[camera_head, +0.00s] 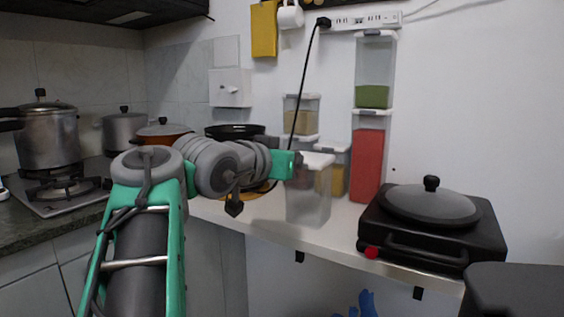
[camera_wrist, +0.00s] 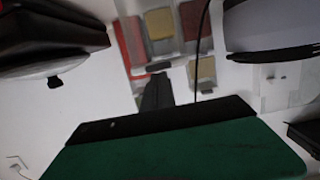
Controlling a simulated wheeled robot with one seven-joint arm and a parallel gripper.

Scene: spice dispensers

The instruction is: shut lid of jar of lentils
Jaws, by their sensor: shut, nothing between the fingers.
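Several clear jars with white lids stand on the counter by the wall. A tall jar of red contents (camera_head: 368,160) has a green-filled jar (camera_head: 374,94) on top. A beige-filled jar (camera_head: 300,120) and a yellow-filled jar (camera_head: 334,178) stand to its left. A clear front jar (camera_head: 312,204) is nearest me. I cannot tell for certain which holds lentils. My gripper (camera_head: 298,172) is at the upper left of the front jar, shut and empty; contact is unclear. In the wrist view its dark fingers (camera_wrist: 157,91) point toward the jars, including red contents (camera_wrist: 131,42).
A black cooker with a lidded pan (camera_head: 430,220) stands right on the counter. A dark pan (camera_head: 235,131) is behind my arm. Pots (camera_head: 48,135) stand on the stove at left. A black cable (camera_head: 303,90) hangs close to the jars. Bare counter lies before the red jar.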

